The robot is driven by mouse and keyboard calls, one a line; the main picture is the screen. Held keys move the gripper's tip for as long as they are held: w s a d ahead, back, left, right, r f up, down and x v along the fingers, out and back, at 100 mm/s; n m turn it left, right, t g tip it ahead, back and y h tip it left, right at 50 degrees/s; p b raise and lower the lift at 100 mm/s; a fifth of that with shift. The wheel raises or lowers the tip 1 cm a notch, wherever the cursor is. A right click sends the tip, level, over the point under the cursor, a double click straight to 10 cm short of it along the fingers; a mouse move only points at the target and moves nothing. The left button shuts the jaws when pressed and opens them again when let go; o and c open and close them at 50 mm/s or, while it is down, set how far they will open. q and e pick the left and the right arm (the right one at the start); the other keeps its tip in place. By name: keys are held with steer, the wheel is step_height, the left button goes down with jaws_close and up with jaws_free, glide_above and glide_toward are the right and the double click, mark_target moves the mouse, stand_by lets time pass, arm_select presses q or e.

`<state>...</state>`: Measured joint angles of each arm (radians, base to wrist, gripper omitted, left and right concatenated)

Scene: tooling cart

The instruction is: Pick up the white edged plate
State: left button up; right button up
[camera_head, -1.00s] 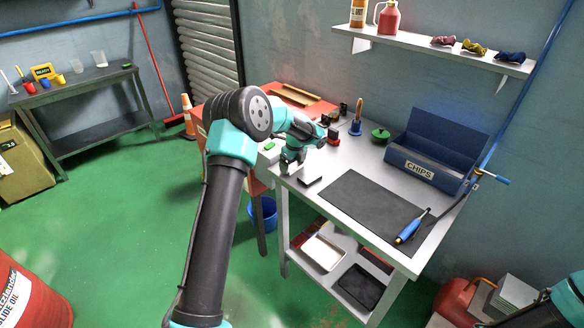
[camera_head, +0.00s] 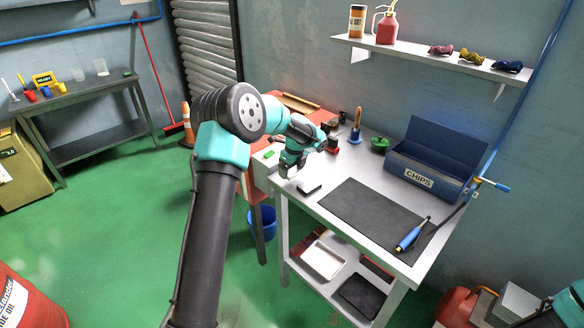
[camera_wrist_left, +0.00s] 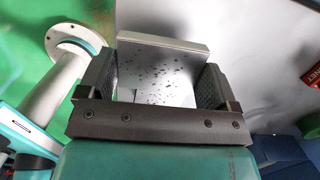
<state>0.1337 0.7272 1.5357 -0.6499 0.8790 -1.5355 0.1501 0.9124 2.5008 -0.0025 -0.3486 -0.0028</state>
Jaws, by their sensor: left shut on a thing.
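My left gripper (camera_head: 289,173) is at the near left corner of the grey workbench (camera_head: 372,168). In the left wrist view the gripper (camera_wrist_left: 158,88) is shut on a flat plate (camera_wrist_left: 158,68) with a pale, whitish edge and a grey face speckled with dark spots. The plate sits between the two dark finger pads and sticks out beyond them. In the head view the plate is too small and too hidden by the gripper to make out clearly. My right gripper is out of view.
A small dark block (camera_head: 310,188) lies just right of the gripper. A black mat (camera_head: 370,212) with a blue-handled tool (camera_head: 410,238) and a blue CHIPS box (camera_head: 422,180) are farther right. A blue bucket (camera_head: 262,222) stands on the floor beside the bench.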

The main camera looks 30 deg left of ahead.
arm_select(q)
steer(key=s+d+r, duration=0.1)
steer(key=s+d, duration=0.6)
steer(key=s, duration=0.4)
steer(key=shift+s+r, duration=0.15)
steer(key=shift+s, duration=0.15)
